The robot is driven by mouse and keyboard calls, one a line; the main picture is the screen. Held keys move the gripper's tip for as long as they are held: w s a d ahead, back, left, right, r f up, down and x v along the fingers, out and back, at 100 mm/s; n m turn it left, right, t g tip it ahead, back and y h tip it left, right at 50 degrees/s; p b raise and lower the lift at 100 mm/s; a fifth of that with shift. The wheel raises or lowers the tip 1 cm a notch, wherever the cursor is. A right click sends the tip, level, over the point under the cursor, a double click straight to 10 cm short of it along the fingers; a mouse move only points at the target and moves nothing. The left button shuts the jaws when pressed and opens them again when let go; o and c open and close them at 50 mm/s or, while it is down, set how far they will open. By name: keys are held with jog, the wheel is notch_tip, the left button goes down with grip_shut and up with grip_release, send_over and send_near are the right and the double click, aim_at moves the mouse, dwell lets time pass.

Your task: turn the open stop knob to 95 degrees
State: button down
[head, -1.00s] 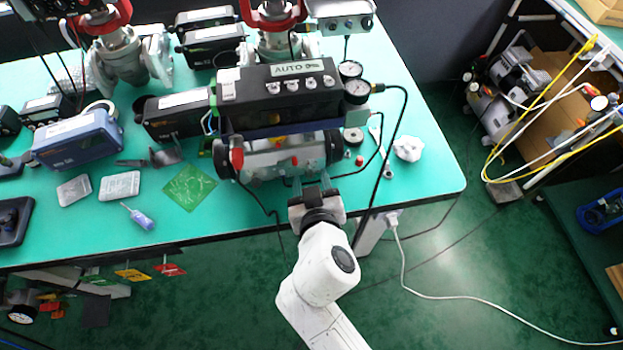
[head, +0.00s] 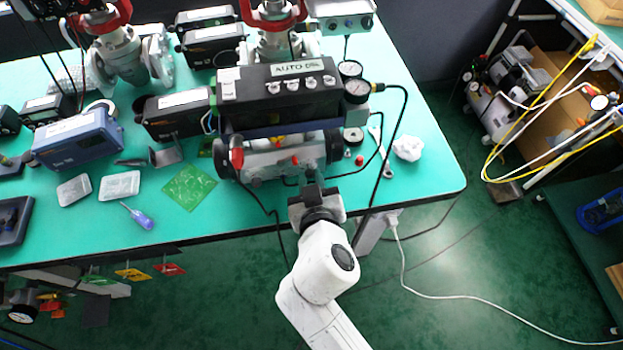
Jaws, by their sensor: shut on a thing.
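The valve assembly stands at the table's front edge in the head view, with a silver actuator (head: 275,160) under a black positioner box (head: 285,97) labelled AUTO. My gripper (head: 312,187) is at the front lower side of the actuator, toward its right end. Its fingers point at the actuator and are shut on a small part there, which I take for the open stop knob. The knob itself is hidden by the fingers, so its angle cannot be read. A red button (head: 294,160) and a red fitting (head: 237,158) show on the actuator's front.
Two gauges (head: 357,90) and black cables hang at the right of the assembly.

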jog(key=shift+f, duration=0.1)
jog(key=shift+a+f+n+t+h+b, duration=0.15)
jog(key=shift+n+h+b, duration=0.2)
jog(key=shift+n+b, duration=0.25)
jog(key=shift+a+n+t+h+b, duration=0.15)
jog(key=shift+n+h+b, duration=0.2)
jog(key=shift+n+b, duration=0.25)
jog(key=shift+s+f+n+t+h+b, duration=0.15)
jog(key=shift+n+t+h+b, duration=0.25)
jog(key=shift+n+h+b, duration=0.55)
jog(key=n+t+b, duration=0.1)
jog(key=n+b, duration=0.1)
jog(key=n, duration=0.1)
jog(key=shift+a+f+h, duration=0.1)
jog(key=shift+a+h, duration=0.05)
jog(key=shift+h, duration=0.2)
jog(key=shift+n+t+h+b, duration=0.3)
jog(key=shift+n+t+b, duration=0.2)
jog(key=shift+n+b, duration=0.45)
jog(key=shift+a+n, duration=0.1)
jog(key=shift+n, duration=0.2)
jog(key=c, duration=1)
grip_release()
jog(key=shift+s, duration=0.1)
